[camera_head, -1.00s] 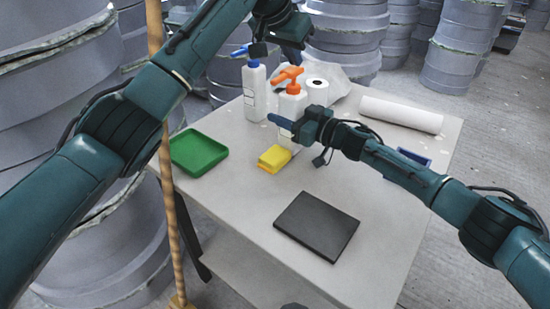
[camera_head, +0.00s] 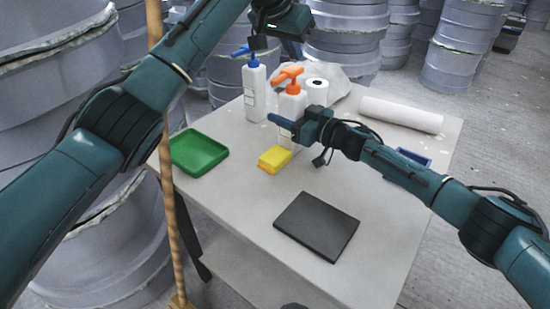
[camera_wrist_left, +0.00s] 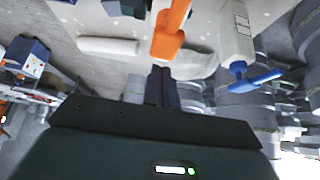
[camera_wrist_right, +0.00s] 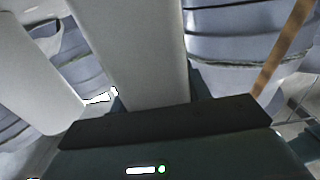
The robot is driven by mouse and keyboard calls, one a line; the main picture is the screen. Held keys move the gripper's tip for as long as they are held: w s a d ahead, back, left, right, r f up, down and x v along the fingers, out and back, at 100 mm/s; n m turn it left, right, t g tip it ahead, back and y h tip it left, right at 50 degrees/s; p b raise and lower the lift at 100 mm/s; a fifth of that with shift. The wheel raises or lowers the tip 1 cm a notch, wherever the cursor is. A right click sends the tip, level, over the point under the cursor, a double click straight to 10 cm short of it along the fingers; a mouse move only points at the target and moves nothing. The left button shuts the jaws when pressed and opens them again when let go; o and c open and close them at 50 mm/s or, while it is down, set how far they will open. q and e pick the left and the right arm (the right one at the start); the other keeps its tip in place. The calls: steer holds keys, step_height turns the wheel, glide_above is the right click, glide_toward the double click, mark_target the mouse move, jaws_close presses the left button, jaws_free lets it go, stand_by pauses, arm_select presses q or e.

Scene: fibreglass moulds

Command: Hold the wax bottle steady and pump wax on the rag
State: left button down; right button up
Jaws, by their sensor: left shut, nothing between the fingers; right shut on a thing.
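The white wax bottle (camera_head: 291,108) with an orange pump head (camera_head: 287,76) stands upright on the table. My right gripper (camera_head: 290,124) is shut on its body, which fills the middle of the right wrist view (camera_wrist_right: 140,50). A yellow folded rag (camera_head: 273,159) lies on the table in front of the bottle. My left gripper (camera_head: 259,43) is shut and empty, raised above the table near the bottles. In the left wrist view its closed fingers (camera_wrist_left: 161,84) point towards the orange pump head (camera_wrist_left: 170,30); I cannot tell the exact gap.
A second white bottle (camera_head: 254,92) with a blue pump stands left of the wax bottle. The table's front left is clear.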

arm_select(q)
steer(key=shift+r, duration=0.15)
steer(key=shift+r, duration=2.9)
arm_select(e)
steer(key=o, duration=1.2)
steer(key=shift+d, duration=0.1)
